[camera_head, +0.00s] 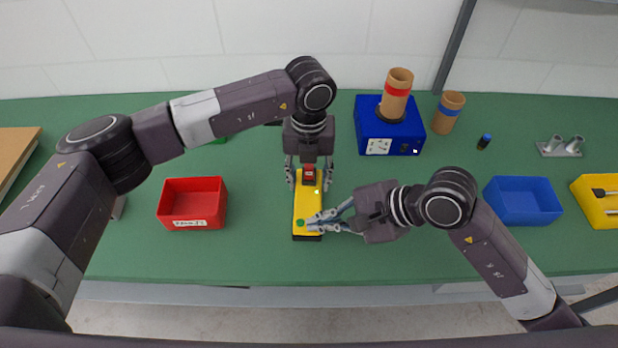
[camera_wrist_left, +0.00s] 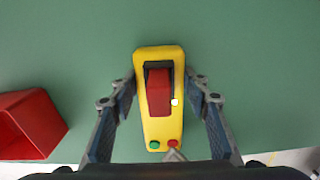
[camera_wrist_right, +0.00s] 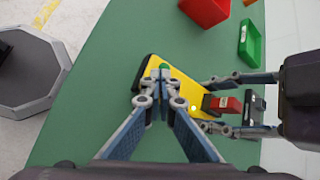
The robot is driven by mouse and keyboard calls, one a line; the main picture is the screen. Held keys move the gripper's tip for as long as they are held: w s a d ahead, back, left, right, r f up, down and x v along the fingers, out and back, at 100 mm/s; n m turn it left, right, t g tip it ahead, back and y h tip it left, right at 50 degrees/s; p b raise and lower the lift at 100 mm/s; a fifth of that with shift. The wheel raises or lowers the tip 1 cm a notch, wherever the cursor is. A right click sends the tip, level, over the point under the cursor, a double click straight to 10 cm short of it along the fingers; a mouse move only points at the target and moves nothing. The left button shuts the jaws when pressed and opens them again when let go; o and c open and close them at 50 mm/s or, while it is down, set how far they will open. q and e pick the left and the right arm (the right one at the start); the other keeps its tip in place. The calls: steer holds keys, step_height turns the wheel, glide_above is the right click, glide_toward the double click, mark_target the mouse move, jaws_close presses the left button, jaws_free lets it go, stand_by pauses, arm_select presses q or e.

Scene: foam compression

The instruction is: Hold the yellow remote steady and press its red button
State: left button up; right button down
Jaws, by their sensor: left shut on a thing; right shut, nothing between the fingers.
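The yellow remote (camera_head: 301,209) lies on the green table, with a large red rocker (camera_wrist_left: 158,92) in a black housing toward its far end. At its near end are a small green button (camera_wrist_left: 154,145) and a small red button (camera_wrist_left: 173,143). My left gripper (camera_head: 308,184) points down and is shut on the remote's sides, around the rocker. My right gripper (camera_head: 314,222) is shut and empty, its tips over the near end beside the red button, also seen in the left wrist view (camera_wrist_left: 175,155). I cannot tell whether they touch; the head view hides the red button.
A red bin (camera_head: 192,182) stands left of the remote. A blue box (camera_head: 371,130) with a brown tube, and another brown tube (camera_head: 446,112), stand behind to the right. A blue bin (camera_head: 523,185) and a yellow bin (camera_head: 584,187) are farther right.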

stand_by(0.4)
steer(key=shift+r, duration=0.35)
steer(key=shift+r, duration=3.05)
arm_select(q)
steer(key=o, duration=1.5)
steer(key=shift+c, duration=0.2)
steer(key=shift+r, duration=0.1)
